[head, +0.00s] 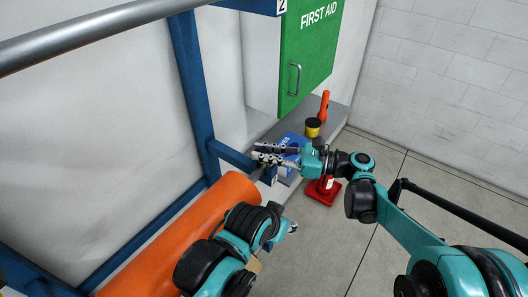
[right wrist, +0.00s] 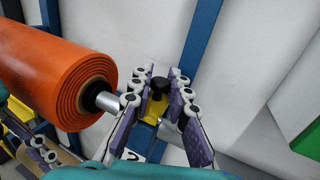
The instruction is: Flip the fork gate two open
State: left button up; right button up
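In the right wrist view a yellow part (right wrist: 155,109) with a black knob (right wrist: 159,86) sits at the blue frame, by the end of the roll's metal shaft (right wrist: 107,101); this looks like the fork gate. My right gripper (right wrist: 162,78) is open, its purple-padded fingers on either side of the knob with gaps visible. Whether they touch it I cannot tell. In the head view my right gripper (head: 271,154) is at the end of a blue bracket and hides the gate. My left gripper (head: 291,228) is low beside the orange roll, mostly hidden by its arm.
The large orange roll (head: 160,245) lies along the blue frame (head: 193,92). A green first aid cabinet (head: 307,52) hangs behind the right gripper. Below are a grey shelf (head: 338,117), a blue box (head: 290,141) and a red object (head: 323,191). The floor to the right is clear.

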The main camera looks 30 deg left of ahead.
grip_shut()
jog(key=shift+d+f+y+b, duration=0.1)
jog(key=shift+y+b, duration=0.2)
jog(key=shift+b, duration=0.45)
jog(key=y+b, duration=0.1)
jog(key=n+g+y+b, duration=0.1)
jog(key=b, duration=0.1)
jog(key=shift+d+n, duration=0.3)
jog(key=shift+d+r+n+g+y+b, duration=0.3)
jog(key=shift+n+g+y+b, duration=0.35)
jog(key=shift+b, duration=0.25)
jog(key=shift+d+r+n+g+y+b, duration=0.2)
jog(key=shift+n+g+y+b, duration=0.25)
jog(key=shift+g+y+b, duration=0.3)
jog(key=shift+r, duration=0.1)
jog(key=o, duration=0.8)
grip_release()
jog(key=v, duration=1.2)
